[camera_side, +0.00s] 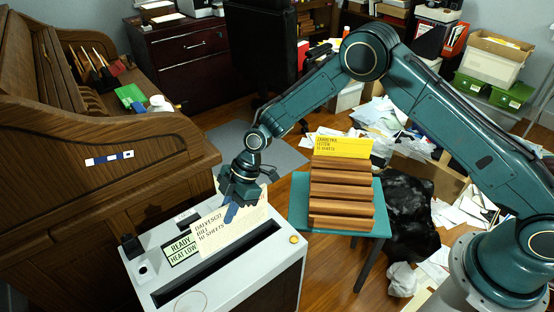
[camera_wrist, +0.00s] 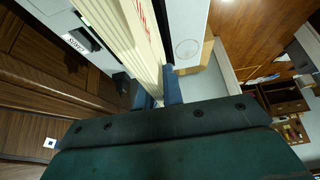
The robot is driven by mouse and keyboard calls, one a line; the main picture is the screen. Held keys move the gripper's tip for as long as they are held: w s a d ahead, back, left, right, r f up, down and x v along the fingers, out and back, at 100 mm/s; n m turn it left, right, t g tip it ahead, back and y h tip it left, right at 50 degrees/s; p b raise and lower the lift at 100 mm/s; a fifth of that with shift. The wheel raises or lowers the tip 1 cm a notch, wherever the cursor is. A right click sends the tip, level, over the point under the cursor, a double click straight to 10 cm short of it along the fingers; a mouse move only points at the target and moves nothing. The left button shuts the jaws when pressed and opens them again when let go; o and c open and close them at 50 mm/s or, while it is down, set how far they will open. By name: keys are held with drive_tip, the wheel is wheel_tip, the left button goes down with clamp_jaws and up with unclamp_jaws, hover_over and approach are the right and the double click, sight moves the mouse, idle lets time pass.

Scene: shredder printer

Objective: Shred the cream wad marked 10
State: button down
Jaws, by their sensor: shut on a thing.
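The cream wad (camera_side: 207,232) is marked 10 sheets and carries dark print. My gripper (camera_side: 232,212) is shut on it at its upper part and holds it tilted over the shredder's top. In the wrist view, the wad (camera_wrist: 135,42) shows edge-on as a layered stack between the fingers of my gripper (camera_wrist: 158,92). The white shredder (camera_side: 285,262) has a long dark slot (camera_side: 215,264) and a display (camera_side: 181,249) reading READY, HEAT LOW. The wad's lower edge is close to the slot; I cannot tell whether it has entered it.
A wooden rack (camera_side: 340,192) on a teal stool (camera_side: 382,206) holds a yellow wad (camera_side: 343,147). A roll-top desk (camera_side: 100,160) stands close on the left. A black bag (camera_side: 408,215) and loose papers lie on the right.

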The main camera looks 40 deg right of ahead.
wheel_tip(320, 180, down, 8)
idle(1.0)
drive_tip(key=c, duration=1.5)
unclamp_jaws()
drive_tip(key=shift+o, duration=0.2)
drive_tip(key=v, duration=1.3)
drive_tip(key=shift+d+r, duration=0.2)
drive_tip(key=shift+r, duration=0.15)
